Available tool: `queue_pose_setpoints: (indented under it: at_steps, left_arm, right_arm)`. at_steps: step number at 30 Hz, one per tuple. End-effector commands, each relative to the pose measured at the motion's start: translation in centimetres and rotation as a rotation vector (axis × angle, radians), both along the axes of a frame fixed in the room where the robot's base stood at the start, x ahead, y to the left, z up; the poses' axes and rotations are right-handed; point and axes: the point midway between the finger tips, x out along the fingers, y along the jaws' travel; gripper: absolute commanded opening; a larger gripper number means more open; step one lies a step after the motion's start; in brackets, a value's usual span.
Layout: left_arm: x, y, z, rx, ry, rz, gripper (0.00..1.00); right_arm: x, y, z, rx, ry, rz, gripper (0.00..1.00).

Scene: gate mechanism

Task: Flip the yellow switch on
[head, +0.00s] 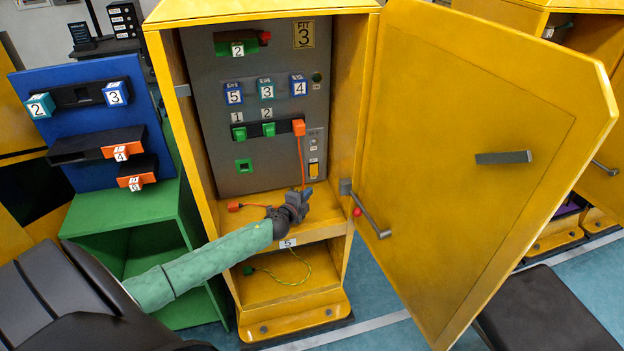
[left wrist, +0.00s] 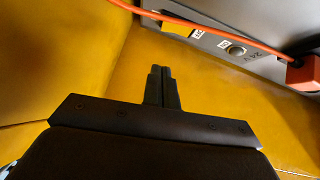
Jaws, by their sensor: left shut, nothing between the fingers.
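The yellow switch (head: 314,170) is at the lower right of the grey panel (head: 215,130) inside the open yellow cabinet. A yellow part beside the orange cable also shows at the top of the left wrist view (left wrist: 178,30). My left gripper (head: 304,196) is inside the cabinet, a little below and left of the switch and apart from it in the picture. Its fingers (left wrist: 161,75) are shut with nothing between them. Whether the switch is on or off is too small to tell. My right gripper is not in view.
An orange cable (head: 302,160) hangs from an orange plug (head: 298,127) close to the switch. Another orange plug (head: 234,207) lies on the cabinet shelf. The cabinet door (head: 450,150) stands open at the right. A green-and-yellow cable (head: 290,282) lies in the lower compartment.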

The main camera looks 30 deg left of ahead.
Motion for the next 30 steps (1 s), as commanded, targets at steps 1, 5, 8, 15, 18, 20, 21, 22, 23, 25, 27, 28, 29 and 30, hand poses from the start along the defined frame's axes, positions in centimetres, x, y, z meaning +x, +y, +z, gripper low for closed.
queue_pose_setpoints:
  at_steps: [1,5,8,15,18,20,21,22,23,25,27,28,29,30]
  left_arm:
    - [0.8,0.0,0.2,-0.001,-0.001,0.001,0.00]
    - [2.5,0.2,0.0,0.000,-0.001,0.002,0.00]
    - [3.8,0.3,-0.1,-0.002,0.000,0.001,0.00]
    - [6.7,1.4,-0.6,0.000,0.000,0.002,0.00]
    - [7.4,2.3,-0.9,-0.001,0.000,0.001,0.00]
    - [7.8,2.7,-0.9,-0.002,-0.001,0.001,0.00]
    - [8.0,2.9,-1.0,0.000,-0.001,0.001,0.00]
    - [8.1,3.1,-1.1,-0.001,0.000,0.000,0.00]
    - [8.1,3.2,-1.1,-0.002,0.000,0.000,0.00]
    - [8.3,3.3,-1.1,-0.001,0.000,0.000,0.00]
    - [8.3,3.4,-1.1,-0.001,0.000,0.000,0.00]
    - [8.3,3.4,-1.1,0.000,0.000,0.000,0.00]
    - [8.3,3.4,-1.1,0.000,0.000,0.000,0.00]
    - [8.3,3.4,-1.1,0.000,0.000,0.000,0.00]
  right_arm:
    - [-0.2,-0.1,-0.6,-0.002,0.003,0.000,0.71]
    - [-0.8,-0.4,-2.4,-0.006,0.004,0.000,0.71]
    - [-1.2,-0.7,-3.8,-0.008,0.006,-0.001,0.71]
    - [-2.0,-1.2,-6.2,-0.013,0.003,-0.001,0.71]
    - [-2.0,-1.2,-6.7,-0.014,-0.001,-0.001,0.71]
    - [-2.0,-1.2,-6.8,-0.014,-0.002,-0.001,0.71]
    - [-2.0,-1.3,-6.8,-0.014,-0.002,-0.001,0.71]
    - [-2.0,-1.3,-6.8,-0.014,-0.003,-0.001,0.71]
    - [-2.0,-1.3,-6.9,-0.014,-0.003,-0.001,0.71]
    - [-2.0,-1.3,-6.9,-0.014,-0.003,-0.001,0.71]
    - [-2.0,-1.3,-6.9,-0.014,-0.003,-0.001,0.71]
    - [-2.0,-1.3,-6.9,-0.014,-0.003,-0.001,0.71]
    - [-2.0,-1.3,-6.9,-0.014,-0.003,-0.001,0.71]
    - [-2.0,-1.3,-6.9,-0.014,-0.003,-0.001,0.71]
